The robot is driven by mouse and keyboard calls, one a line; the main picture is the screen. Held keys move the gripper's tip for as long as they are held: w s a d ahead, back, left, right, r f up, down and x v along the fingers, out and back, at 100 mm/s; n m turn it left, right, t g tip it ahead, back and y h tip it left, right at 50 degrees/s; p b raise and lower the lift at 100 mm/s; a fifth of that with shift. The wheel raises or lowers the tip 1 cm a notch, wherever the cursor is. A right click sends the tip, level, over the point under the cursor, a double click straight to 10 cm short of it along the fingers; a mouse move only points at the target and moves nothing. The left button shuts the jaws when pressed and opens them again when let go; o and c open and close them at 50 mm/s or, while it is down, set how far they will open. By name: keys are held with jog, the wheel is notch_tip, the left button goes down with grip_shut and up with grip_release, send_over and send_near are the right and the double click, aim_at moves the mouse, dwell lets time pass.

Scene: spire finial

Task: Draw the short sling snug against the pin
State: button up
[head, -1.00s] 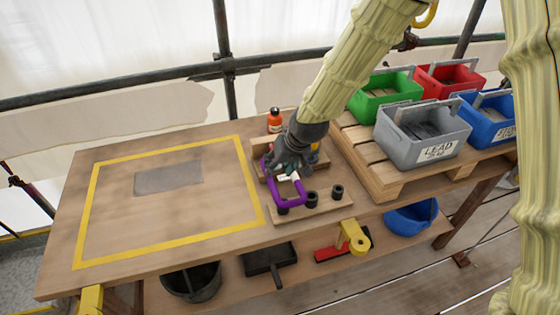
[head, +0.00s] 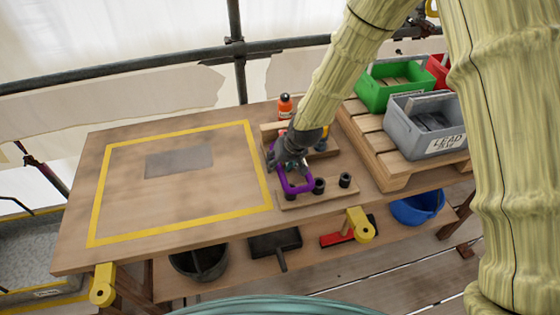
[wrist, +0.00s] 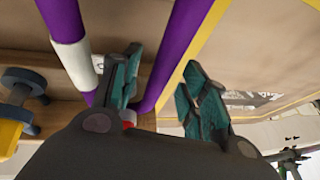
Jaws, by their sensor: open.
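The purple sling (head: 298,188) forms a loop at the right part of the bench, by a wooden strip with black cylinders. My gripper (head: 290,166) is over the loop's back part and hides some of it. In the wrist view my gripper (wrist: 160,95) is open, its teal-padded fingers apart. One purple strand (wrist: 178,45) runs through the gap between them, seemingly nearer the left finger. Another strand with a white sleeve (wrist: 75,60) lies outside the left finger. I cannot make out the pin for certain.
Black cylinders (head: 345,180) stand close right of the sling. An orange bottle (head: 285,106) is behind my gripper. A pallet (head: 391,171) with green and grey bins is at right. The yellow-outlined area (head: 225,218) at left is mostly clear, with a grey patch (head: 180,159).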

jog(key=shift+c, duration=0.3)
grip_shut()
jog(key=shift+s, duration=0.1)
jog(key=shift+s+d, duration=0.2)
jog(key=shift+s, duration=0.4)
jog(key=shift+s+d, duration=0.35)
jog(key=shift+s, duration=0.25)
jog(key=shift+o, duration=0.3)
grip_release()
jog(key=shift+a, duration=0.2)
jog(key=shift+d+r, duration=0.1)
